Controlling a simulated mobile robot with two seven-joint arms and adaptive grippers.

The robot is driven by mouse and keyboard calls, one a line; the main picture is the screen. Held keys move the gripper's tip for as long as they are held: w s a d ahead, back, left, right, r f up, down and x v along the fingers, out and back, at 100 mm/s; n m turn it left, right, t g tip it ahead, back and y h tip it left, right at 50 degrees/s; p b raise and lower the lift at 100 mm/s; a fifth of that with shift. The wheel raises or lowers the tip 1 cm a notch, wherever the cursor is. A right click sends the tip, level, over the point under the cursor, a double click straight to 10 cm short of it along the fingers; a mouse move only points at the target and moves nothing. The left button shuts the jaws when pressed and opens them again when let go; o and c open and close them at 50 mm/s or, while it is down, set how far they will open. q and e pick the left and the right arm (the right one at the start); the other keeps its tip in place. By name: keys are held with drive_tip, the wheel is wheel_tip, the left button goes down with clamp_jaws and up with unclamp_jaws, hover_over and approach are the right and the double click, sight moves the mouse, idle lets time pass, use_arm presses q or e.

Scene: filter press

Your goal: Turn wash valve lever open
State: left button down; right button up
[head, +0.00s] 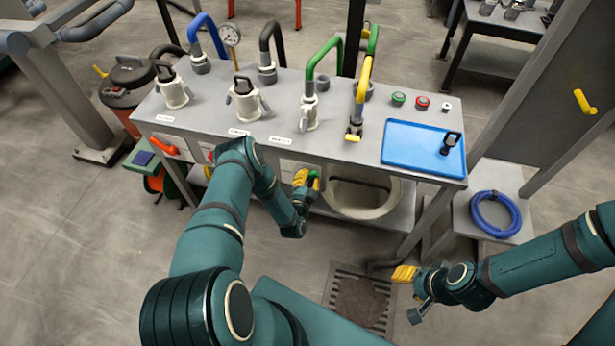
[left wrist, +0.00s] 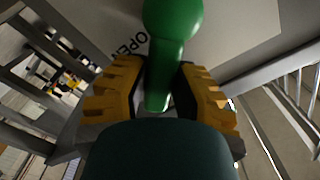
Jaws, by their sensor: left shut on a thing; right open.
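The green lever (left wrist: 172,38) stands between the two yellow fingers of my left gripper (left wrist: 160,100) in the left wrist view. The fingers are shut on its lower part. The word OPEN is printed on the grey panel beside the lever. In the head view my left gripper (head: 306,180) is at the front of the bench, below its top edge, and only a bit of green shows by the fingers. My right gripper (head: 408,290) is open and empty, low over the floor in front of the bench, away from the lever.
The grey bench (head: 215,125) carries white-bodied valves with pipes. A blue tray (head: 405,150) with a black-handled part is at its right. A pale bucket (head: 365,205) sits under the bench. A blue hose coil (head: 495,213) lies to the right. A floor drain (head: 345,290) is in front.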

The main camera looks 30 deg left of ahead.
use_arm(q)
drive_tip(key=shift+w, duration=0.1)
idle(0.3)
drive_tip(key=c, duration=0.7)
unclamp_jaws()
drive_tip(key=shift+c, duration=0.2)
drive_tip(key=v, duration=1.2)
drive_tip(key=shift+a+f, duration=0.1)
